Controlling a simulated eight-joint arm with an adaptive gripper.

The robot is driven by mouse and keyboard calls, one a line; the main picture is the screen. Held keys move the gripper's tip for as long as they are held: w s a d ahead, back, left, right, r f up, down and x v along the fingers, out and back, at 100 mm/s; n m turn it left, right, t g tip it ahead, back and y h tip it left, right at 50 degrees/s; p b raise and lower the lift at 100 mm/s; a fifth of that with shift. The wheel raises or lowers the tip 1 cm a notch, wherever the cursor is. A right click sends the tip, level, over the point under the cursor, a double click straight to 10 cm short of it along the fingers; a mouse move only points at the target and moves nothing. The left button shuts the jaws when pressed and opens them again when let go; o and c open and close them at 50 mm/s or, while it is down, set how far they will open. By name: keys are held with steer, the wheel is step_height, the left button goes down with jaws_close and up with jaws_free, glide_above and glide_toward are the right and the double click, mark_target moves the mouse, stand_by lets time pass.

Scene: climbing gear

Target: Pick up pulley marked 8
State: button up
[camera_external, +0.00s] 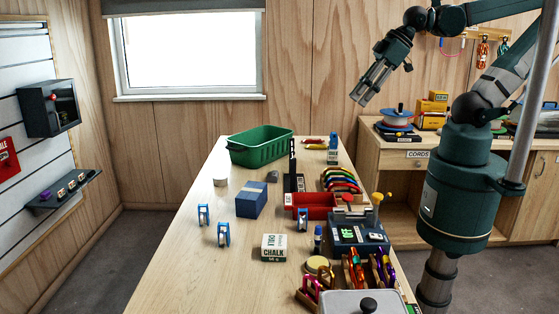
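Several small blue-and-white wheel-like things that look like pulleys stand on the wooden table. One pulley (203,215) is near the table's left edge, and a second pulley (223,235) is just in front of it. A third pulley (302,219) is by the front of the red tray. Another blue-and-white item (333,150), possibly a pulley, is at the far end. Any numbers are too small to read, so I cannot tell which is marked 8. My gripper (359,98) is raised high, right of and well above the table, touching nothing. Its finger opening is unclear.
On the table (180,265) are a green bin (262,146), a blue box (251,200), a chalk box (274,247), a red tray (318,203), a device with a green display (358,234) and colourful carabiners (355,270). The left front of the table is clear.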

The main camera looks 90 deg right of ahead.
steer(key=w, duration=0.1)
steer(key=n+g+b, duration=0.2)
steer(key=n+g, duration=0.5)
steer(key=n, duration=1)
glide_toward(303, 219)
steer(key=shift+d+f, duration=1.05)
steer(key=shift+d, duration=0.15)
steer(key=shift+a+f, duration=0.35)
steer(key=shift+f, duration=0.2)
steer(key=shift+f, duration=0.15)
steer(key=shift+f, duration=1.15)
steer(key=shift+f, duration=2.6)
